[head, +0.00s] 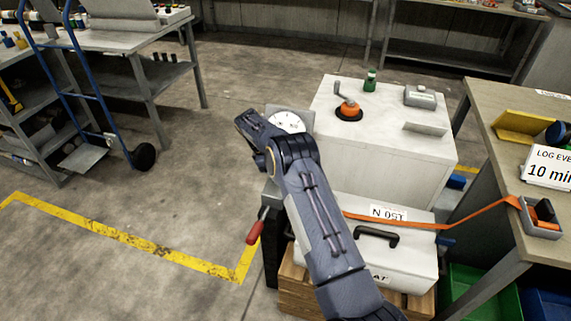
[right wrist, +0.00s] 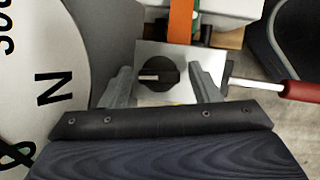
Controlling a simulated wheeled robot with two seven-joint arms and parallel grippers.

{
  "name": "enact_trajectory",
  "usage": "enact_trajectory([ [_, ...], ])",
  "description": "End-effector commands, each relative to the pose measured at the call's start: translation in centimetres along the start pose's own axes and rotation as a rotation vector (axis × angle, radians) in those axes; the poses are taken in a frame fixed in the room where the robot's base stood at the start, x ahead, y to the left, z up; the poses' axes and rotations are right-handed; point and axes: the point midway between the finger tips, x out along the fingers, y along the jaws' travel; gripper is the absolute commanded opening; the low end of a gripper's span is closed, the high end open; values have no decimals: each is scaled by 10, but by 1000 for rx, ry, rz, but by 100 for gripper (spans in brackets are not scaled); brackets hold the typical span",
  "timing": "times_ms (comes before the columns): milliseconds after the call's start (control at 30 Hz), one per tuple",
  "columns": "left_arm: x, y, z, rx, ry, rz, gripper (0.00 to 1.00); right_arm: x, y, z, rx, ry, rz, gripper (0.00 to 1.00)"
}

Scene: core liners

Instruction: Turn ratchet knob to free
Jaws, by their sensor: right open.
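A black round ratchet knob (right wrist: 158,74) sits on a pale metal plate (right wrist: 212,60) in the right wrist view. A light mark on its raised grip points left. My right gripper (right wrist: 162,78) is open, with one finger on each side of the knob; I cannot tell whether either touches it. An orange strap (right wrist: 180,20) runs up from behind the plate. In the head view my right arm (head: 318,215) reaches up over the ratchet area and hides the knob. The strap (head: 470,222) also shows there. My left gripper is not in view.
A red-handled lever (right wrist: 300,91) sticks out right of the plate. A white lettered dial (right wrist: 35,75) stands close on the left. A white cabinet (head: 385,140), a white case (head: 410,262) and a workbench (head: 490,125) flank the arm.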

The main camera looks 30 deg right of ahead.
Motion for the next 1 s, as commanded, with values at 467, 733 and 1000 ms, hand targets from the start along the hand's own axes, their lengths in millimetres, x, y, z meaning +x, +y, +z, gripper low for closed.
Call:
enact_trajectory([
  [467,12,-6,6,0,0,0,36,2,-5,0,-734,5,311,62],
  [733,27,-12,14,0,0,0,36,4,-6,4,-1198,3,506,62],
  [1000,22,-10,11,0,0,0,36,-42,-22,17,-1277,1,541,62],
])
